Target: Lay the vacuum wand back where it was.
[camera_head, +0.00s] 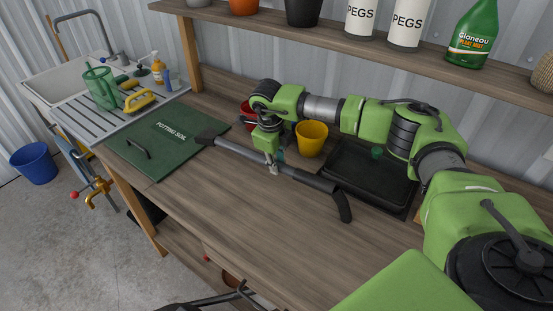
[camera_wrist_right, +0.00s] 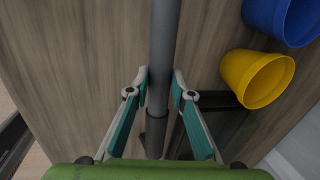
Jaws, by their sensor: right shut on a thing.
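The vacuum wand (camera_head: 238,149) is a long dark grey tube. It has a flat nozzle (camera_head: 206,136) at its left end and a bent black handle (camera_head: 343,205) at its right end. My right gripper (camera_head: 273,168) is shut on the wand near its middle, reaching down from above. In the right wrist view, the fingertips (camera_wrist_right: 162,84) press on both sides of the tube (camera_wrist_right: 164,35). The wand lies low over the workbench (camera_head: 225,200), its nozzle over the edge of the green potting soil board (camera_head: 165,140). I cannot tell whether it touches the bench. My left gripper is not in view.
A yellow pot (camera_head: 311,140) and a black tray (camera_head: 365,176) stand behind the wand. A red pot (camera_head: 246,112) is partly hidden by my arm. The wrist view also shows a blue pot (camera_wrist_right: 280,18). A shelf (camera_head: 300,32) hangs above. The bench front is clear.

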